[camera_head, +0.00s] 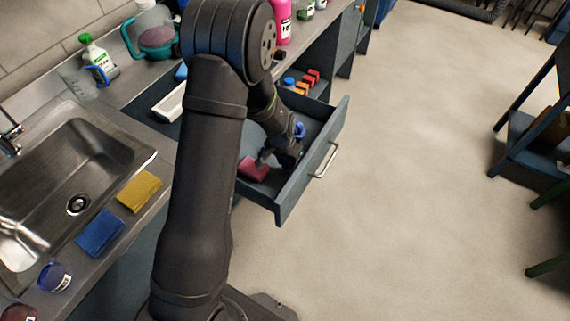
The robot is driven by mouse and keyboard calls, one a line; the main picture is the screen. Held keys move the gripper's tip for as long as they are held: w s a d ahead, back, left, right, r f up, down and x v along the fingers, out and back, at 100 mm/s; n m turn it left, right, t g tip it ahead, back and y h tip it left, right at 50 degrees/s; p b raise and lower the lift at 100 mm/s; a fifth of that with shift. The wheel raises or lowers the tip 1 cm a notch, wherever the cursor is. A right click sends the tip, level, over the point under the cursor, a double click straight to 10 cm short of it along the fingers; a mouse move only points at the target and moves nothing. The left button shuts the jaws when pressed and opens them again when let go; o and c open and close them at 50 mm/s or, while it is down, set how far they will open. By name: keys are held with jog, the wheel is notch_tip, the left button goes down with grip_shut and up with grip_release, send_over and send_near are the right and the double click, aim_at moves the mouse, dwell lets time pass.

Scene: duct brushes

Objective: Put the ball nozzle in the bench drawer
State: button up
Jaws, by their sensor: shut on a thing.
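The bench drawer (297,192) is pulled out from under the counter, its front panel and metal handle facing the open floor. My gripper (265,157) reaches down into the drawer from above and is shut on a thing. My own arm and the small size of the view hide what it holds. I cannot make out the ball nozzle for certain. A pinkish-red piece (252,169) shows inside the drawer, right by my fingertips. I cannot tell whether they touch it.
The sink (62,185), a yellow cloth (139,191) and a blue cloth (101,233) are at left. A green-capped bottle (98,58) and a teal jug (152,35) stand behind. Small orange and red blocks (307,81) sit beyond the drawer.

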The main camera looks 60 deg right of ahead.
jog(key=shift+f, duration=1.3)
jog(key=shift+f, duration=0.1)
jog(key=o, duration=1)
notch_tip(320, 180, up, 12)
jog(key=a, duration=0.2)
